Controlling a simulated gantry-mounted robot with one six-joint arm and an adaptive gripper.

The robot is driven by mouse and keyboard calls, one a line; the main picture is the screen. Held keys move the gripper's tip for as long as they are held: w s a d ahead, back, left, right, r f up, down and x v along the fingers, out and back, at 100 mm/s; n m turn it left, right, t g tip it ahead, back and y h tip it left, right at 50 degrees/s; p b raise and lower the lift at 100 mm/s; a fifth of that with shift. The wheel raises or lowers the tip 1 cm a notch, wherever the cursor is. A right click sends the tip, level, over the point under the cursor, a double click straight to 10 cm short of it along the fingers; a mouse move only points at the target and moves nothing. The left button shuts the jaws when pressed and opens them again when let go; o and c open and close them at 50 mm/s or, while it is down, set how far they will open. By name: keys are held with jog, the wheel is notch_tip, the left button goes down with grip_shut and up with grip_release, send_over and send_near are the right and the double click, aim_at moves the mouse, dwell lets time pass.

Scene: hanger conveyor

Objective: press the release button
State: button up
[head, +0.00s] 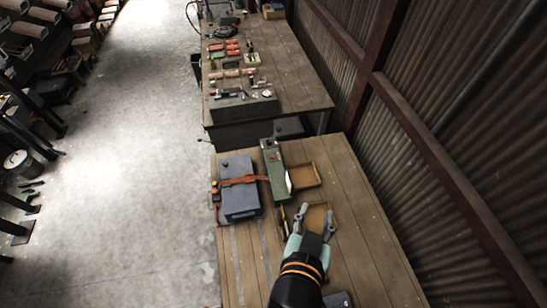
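My gripper (315,213) reaches in from the bottom of the head view, with its two grey fingers apart and nothing seen between them. It is over or close to a shallow wooden tray on the near bench. A long green box (272,172) stands up and left of the gripper, with a small reddish spot near its far end. I cannot tell which of these is the release button. The gripper is apart from both.
Two shallow wooden trays, one far (305,184) and one near the gripper, lie right of the box. A second bench with several tools stands beyond. A corrugated wall (400,150) bounds the right.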

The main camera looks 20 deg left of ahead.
grip_shut()
dwell(1.4)
